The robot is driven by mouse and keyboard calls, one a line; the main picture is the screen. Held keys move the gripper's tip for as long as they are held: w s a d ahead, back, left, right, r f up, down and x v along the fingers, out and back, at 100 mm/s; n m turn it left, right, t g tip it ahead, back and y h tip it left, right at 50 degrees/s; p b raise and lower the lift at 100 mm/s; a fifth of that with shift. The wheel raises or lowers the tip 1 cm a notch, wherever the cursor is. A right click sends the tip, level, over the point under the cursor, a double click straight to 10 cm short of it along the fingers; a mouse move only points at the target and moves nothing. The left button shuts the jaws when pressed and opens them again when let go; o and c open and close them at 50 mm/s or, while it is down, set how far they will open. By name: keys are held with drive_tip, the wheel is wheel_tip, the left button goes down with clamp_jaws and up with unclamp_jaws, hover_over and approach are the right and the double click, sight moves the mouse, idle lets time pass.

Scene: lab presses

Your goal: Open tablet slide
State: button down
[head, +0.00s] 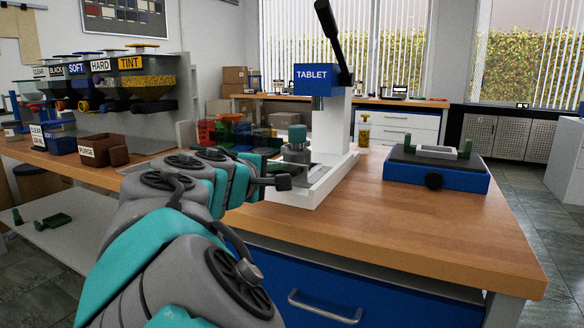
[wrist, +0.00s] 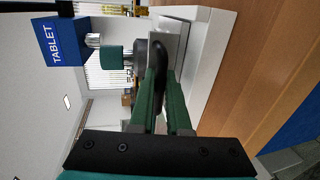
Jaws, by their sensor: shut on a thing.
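The tablet press (head: 334,130) stands on the wooden bench, with a blue head labelled TABLET (head: 318,77) and a black lever tilted up. A teal cylinder (head: 297,133) stands above a grey metal block (head: 298,153), the apparent slide, low on the press's white base. My gripper (head: 283,182) is at the near left side of this block, partly hidden by my wrist. In the wrist view the green fingers (wrist: 165,82) are shut on a dark rounded handle (wrist: 158,55) beside the grey slide plate. The exact contact is partly hidden.
A blue device (head: 437,173) with a grey top, green posts and a black knob stands on the bench to the right. Labelled hoppers (head: 145,75) and bins (head: 104,150) are at the left. A small yellow jar (head: 364,130) is behind. The bench front right is clear.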

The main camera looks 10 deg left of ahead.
drive_tip(key=shift+s+a, duration=0.3)
drive_tip(key=shift+s, duration=0.4)
drive_tip(key=c, duration=0.9)
unclamp_jaws()
drive_tip(key=shift+s, duration=0.1)
